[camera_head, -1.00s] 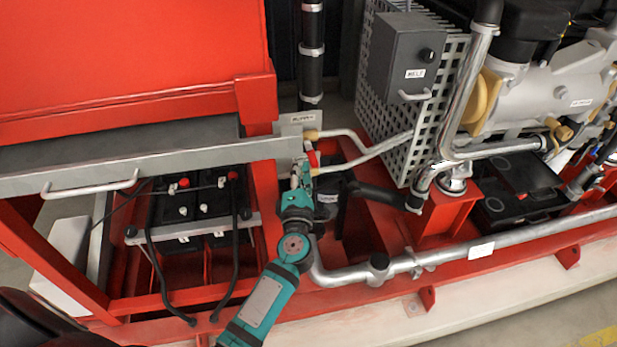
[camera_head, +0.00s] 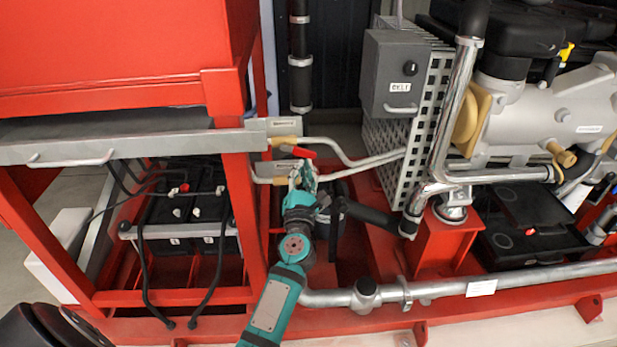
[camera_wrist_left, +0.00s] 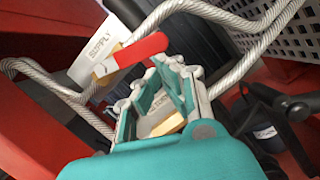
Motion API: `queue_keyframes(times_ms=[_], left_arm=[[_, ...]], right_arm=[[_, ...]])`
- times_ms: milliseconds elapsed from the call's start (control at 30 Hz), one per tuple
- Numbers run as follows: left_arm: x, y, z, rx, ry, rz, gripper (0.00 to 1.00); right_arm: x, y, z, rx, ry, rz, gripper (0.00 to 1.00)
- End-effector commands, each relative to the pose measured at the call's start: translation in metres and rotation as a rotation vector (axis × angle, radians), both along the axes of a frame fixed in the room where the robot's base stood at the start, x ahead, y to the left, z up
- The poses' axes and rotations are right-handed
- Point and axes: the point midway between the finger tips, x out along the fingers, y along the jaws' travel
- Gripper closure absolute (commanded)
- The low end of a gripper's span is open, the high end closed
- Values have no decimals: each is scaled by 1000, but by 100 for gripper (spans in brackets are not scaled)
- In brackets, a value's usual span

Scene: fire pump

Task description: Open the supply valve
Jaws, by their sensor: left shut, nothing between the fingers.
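The supply valve shows a red lever handle (camera_head: 304,152) beside brass fittings (camera_head: 285,141) on a thin metal pipe. In the left wrist view the red lever (camera_wrist_left: 140,51) lies slanted, its right end raised, in front of the plate marked SUPPLY (camera_wrist_left: 98,46). My left gripper (camera_head: 303,172) is just below the lever in the head view. In the left wrist view its fingertips (camera_wrist_left: 172,70) are shut with nothing held, close to the lever's right end. I cannot tell whether they touch it. A brass fitting (camera_wrist_left: 168,125) shows behind the fingers. My right gripper is not in view.
Braided pipes (camera_head: 345,158) run right from the valve toward a perforated guard (camera_head: 393,150) and a grey box (camera_head: 398,75). A red frame post (camera_head: 240,200) stands left of my gripper. A dark pipe (camera_head: 375,215) and a large silver pipe (camera_head: 440,289) are close on the right.

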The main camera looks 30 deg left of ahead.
Motion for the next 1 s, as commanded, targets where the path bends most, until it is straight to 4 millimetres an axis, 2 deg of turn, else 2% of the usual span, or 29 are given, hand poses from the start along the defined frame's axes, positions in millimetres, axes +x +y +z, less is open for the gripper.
queue_keyframes(times_ms=[400,1000], left_arm=[[7,-8,14,3,-1,-2,100],[8,-10,15,4,0,0,100]], right_arm=[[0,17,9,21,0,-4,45],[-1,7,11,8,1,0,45]])
